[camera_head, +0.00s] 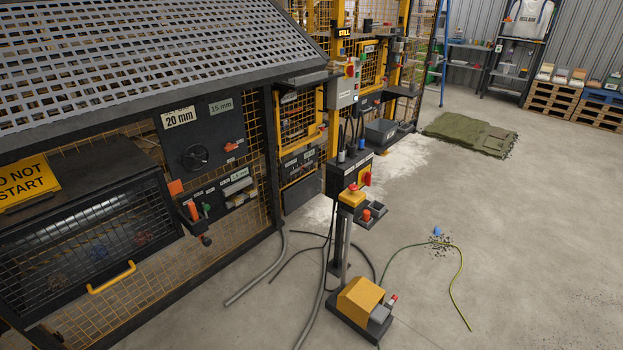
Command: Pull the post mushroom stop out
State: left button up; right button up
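A post (345,250) stands right of the caged machine and carries a dark control box (341,174). A red mushroom stop (352,187) sits on a yellow housing (351,198) at the front of this box. Whether its head is pushed in or out is too small to tell. A red part (366,180) is on the box's right side. An orange-red knob (366,215) shows at a dark tray just below. Neither of my grippers is in view.
A yellow foot pedal housing (360,300) stands at the post's foot. Cables and a green-yellow hose (460,275) lie on the floor around it. The caged machine (225,200) fills the left. The floor at right is mostly open.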

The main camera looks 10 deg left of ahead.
aim_at(352, 188)
jog(key=u, duration=0.1)
jog(key=i, duration=0.8)
jog(key=z, duration=0.7)
jog(key=i, duration=0.4)
jog(key=z, duration=0.35)
